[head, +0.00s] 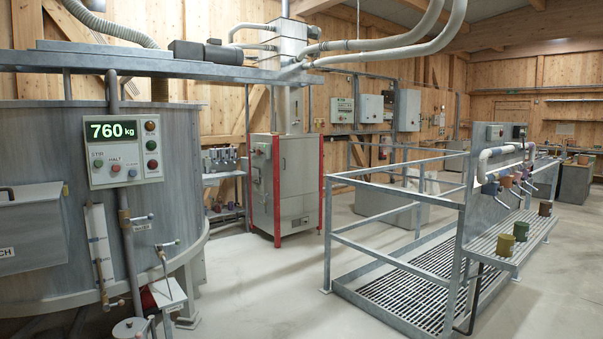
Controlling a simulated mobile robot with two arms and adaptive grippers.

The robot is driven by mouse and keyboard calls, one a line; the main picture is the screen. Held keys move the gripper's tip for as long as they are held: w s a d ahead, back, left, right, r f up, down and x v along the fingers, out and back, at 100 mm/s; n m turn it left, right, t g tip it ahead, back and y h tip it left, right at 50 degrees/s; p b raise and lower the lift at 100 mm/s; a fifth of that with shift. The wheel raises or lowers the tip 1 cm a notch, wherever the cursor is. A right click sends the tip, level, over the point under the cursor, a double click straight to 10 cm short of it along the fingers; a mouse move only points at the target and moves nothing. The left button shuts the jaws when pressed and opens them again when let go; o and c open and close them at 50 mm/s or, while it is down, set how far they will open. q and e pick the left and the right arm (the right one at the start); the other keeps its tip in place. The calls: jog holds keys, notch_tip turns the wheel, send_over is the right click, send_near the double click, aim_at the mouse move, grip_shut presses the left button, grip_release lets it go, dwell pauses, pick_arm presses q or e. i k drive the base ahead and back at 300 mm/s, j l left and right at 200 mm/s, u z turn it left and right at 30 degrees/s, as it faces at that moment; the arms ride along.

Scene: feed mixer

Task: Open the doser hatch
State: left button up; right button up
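A grey metal cabinet with red corner posts (285,185) stands at the middle back, with a closed front door (262,185). I cannot tell whether this cabinet is the doser. On the large grey mixer tank (180,160) at the left, a flat hatch panel (30,225) is partly cut off by the picture's edge. It has a dark handle (6,194) and a label ending in "CH", and it looks shut. Neither of my grippers is in view.
A control box (124,150) on the tank reads 760 kg. Pipes and valves (160,250) stick out below it. A railed platform with a floor grate (400,298) and a shelf with small pots (508,240) stand at the right. Floor (265,290) between tank and railing is clear.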

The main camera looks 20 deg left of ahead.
aim_at(299, 157)
jog(key=i+j+u, duration=0.15)
jog(key=i+u, duration=0.15)
jog(key=i, duration=0.2)
jog(key=i+u, duration=0.25)
jog(key=i, duration=0.25)
jog(key=i+u, duration=0.1)
jog(key=i, duration=0.55)
jog(key=i+u, duration=0.1)
jog(key=i, duration=0.6)
jog(key=i+l+u, duration=0.1)
jog(key=i, duration=0.55)
jog(key=i+l+u, duration=0.1)
jog(key=i, duration=0.6)
jog(key=i+u, duration=0.25)
jog(key=i, duration=1.9)
jog(key=i+j, duration=0.1)
jog(key=i, duration=0.8)
jog(key=i+z, duration=0.1)
jog(key=i, duration=0.85)
